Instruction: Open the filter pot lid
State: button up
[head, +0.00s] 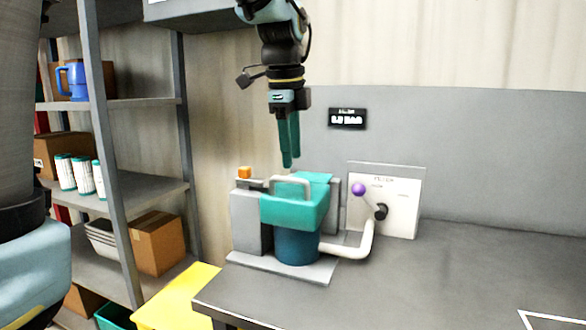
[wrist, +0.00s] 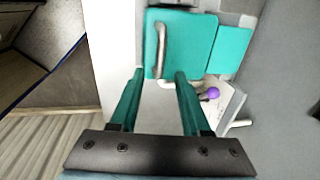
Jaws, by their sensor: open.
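The filter pot (head: 297,246) is a dark blue cylinder on a light base plate on the counter. Its teal lid (head: 296,209) sits on top, with a pale bar handle (head: 291,181). In the wrist view the lid (wrist: 187,45) lies ahead of the fingers, with the handle (wrist: 161,50) along its left side. A further teal panel (wrist: 230,52) is to its right. My gripper (head: 290,163) points down above the lid, apart from the handle. In the wrist view my gripper (wrist: 157,73) is open, with nothing between its teal fingers.
A purple-knobbed lever (head: 358,189) stands on a white panel (head: 403,207) right of the pot, beside a pale pipe (head: 367,240). Shelves (head: 115,103) stand at left. The counter (head: 450,270) is mostly clear at right.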

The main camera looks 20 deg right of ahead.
aim_at(293, 180)
jog(key=shift+w+d+f, duration=0.15)
jog(key=shift+w+f, duration=0.05)
jog(key=shift+f, duration=0.9)
jog(key=shift+w+d+f, duration=0.1)
jog(key=shift+w+f, duration=0.05)
jog(key=shift+f, duration=0.95)
grip_shut()
